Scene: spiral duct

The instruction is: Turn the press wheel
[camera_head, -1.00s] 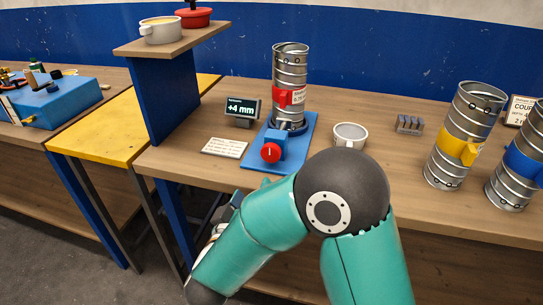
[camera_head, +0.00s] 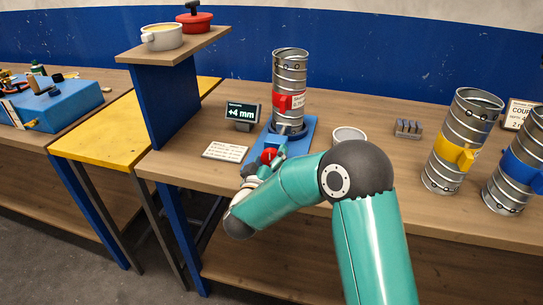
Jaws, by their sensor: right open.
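The press wheel (camera_head: 269,153) is a small red knob on the front of a blue press (camera_head: 309,131). A spiral duct piece (camera_head: 290,78) with a red clamp stands upright in the press. My right gripper (camera_head: 266,163) is at the wheel, its fingers open around or just in front of it. The gripper and wrist partly cover the wheel, and I cannot tell whether the fingers touch it. A small display (camera_head: 242,113) beside the press reads +4 mm. My left gripper is not in view.
A white card (camera_head: 225,152) lies left of the press, and a cup (camera_head: 348,135) stands right of it. Duct pieces with a yellow clamp (camera_head: 461,157) and a blue clamp (camera_head: 524,165) stand at the right. A raised shelf (camera_head: 176,50) holds two pots.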

